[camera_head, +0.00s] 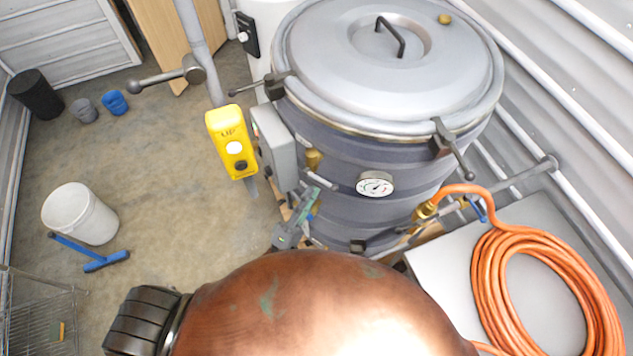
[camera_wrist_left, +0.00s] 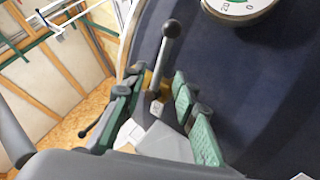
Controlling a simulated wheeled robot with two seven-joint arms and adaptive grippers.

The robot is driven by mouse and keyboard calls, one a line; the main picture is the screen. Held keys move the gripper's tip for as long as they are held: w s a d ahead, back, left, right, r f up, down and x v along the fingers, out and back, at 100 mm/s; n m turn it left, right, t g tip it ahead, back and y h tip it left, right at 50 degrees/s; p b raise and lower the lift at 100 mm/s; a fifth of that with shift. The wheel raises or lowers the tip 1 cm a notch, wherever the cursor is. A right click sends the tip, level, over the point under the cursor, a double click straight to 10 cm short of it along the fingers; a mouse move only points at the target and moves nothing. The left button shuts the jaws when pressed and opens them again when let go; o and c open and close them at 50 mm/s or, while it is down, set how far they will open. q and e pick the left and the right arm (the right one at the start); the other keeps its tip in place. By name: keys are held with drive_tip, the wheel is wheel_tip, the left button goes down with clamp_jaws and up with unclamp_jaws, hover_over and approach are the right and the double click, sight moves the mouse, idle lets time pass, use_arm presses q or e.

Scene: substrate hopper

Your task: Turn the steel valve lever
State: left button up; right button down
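A steel lever with a round ball knob sits on a brass valve (camera_head: 313,159) on the side of the dark blue-grey drum (camera_head: 400,215). In the left wrist view the steel valve lever (camera_wrist_left: 168,52) rises from the brass fitting and points up, toward the gauge. My left gripper (camera_head: 308,203) is by the drum's left side, just below the valve. In the left wrist view its green-padded fingers (camera_wrist_left: 155,100) are apart, with the lever's lower part between them. I cannot tell whether they touch it. My right gripper is not in view.
A round gauge (camera_head: 375,184) is on the drum right of the valve. A grey box (camera_head: 273,140) and a yellow button box (camera_head: 231,143) stand left of it. Another ball-ended lever (camera_head: 158,80) is on the grey pipe. An orange hose (camera_head: 490,290) lies coiled at right.

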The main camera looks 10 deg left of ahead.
use_arm(q)
drive_tip(key=v, duration=0.6)
drive_tip(key=shift+s+f, duration=0.1)
idle(0.3)
drive_tip(key=w+a+f+m+g+y+b, duration=0.1)
drive_tip(key=w+a+f+m+g, duration=0.2)
drive_tip(key=f, duration=0.9)
drive_tip(key=a+f+m+g+y+b, duration=0.1)
drive_tip(key=f+m+g+b, duration=0.2)
drive_tip(key=f, duration=0.9)
drive_tip(key=s+a+f+m+g+y+b, duration=0.1)
drive_tip(key=s+a+f+m+g+y, duration=0.2)
drive_tip(key=f, duration=0.8)
drive_tip(key=s+a+f+m+g+y, duration=0.1)
drive_tip(key=s+a+f+m+g, duration=0.25)
drive_tip(key=f, duration=0.65)
drive_tip(key=s+a+f+g+y+b, duration=0.2)
drive_tip(key=s+a+f+g, duration=0.35)
drive_tip(key=s+f, duration=0.7)
drive_tip(key=s+a+f+g, duration=0.1)
drive_tip(key=s+f, duration=0.2)
drive_tip(key=s, duration=0.3)
drive_tip(key=s+a+f+m+g+y+b, duration=0.1)
drive_tip(key=s+f, duration=0.2)
drive_tip(key=s, duration=0.4)
drive_tip(key=s+a+f+m+g, duration=0.1)
drive_tip(key=s+a+f+g, duration=0.1)
drive_tip(key=s, duration=0.5)
drive_tip(key=shift+f, duration=0.75)
